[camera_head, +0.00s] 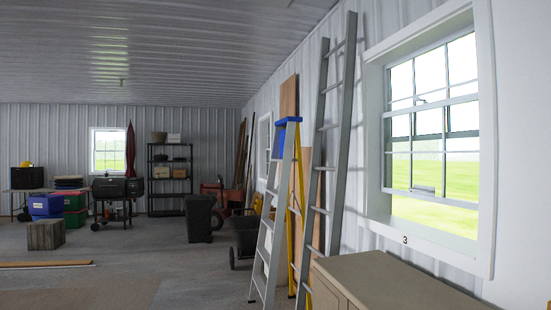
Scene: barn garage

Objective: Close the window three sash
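Window three (485,150) is in the right wall, in a white frame, with a small "3" (405,239) on the trim below it. Its lower sash (445,200) is raised. An open gap with grass showing through lies between the sash's bottom rail and the sill. A small light handle or lift (424,190) shows at the bottom rail. The upper panes overlap the sash, with a dark rail across the middle. My gripper is not in view, so its state and its distance from the sash cannot be seen.
A tan-topped cabinet (385,280) stands below the window. A grey ladder (335,130) and a blue-topped stepladder (288,122) lean or stand left of it. The left-centre floor is mostly clear, with a plank (45,264).

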